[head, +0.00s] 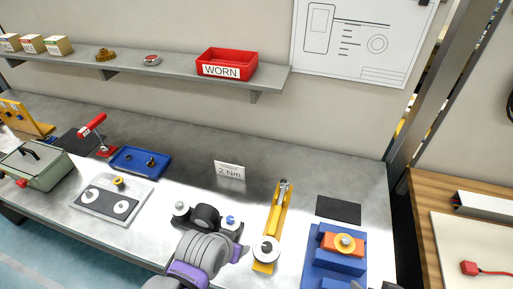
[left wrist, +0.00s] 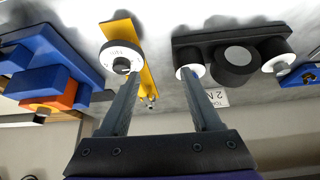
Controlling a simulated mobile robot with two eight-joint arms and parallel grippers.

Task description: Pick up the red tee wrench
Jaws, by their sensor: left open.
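The red tee wrench (head: 92,126) is on the left part of the bench in the head view. Its red handle is tilted on top of a thin metal shaft that goes down to a small red base (head: 106,152). It does not show in the left wrist view. My left gripper (left wrist: 160,75) is open and empty, over the bench between the yellow tool with a white dial (left wrist: 121,56) and the black block with rollers (left wrist: 235,60). It is well to the right of the wrench in the head view, where its fingers are mostly hidden.
A blue tray (head: 138,161) and a grey plate with two discs (head: 113,200) lie near the wrench. A green box (head: 38,166) stands to its left. A shelf (head: 130,75) with a red WORN bin (head: 227,65) runs above. The bench behind the 2 Nm card (head: 230,170) is clear.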

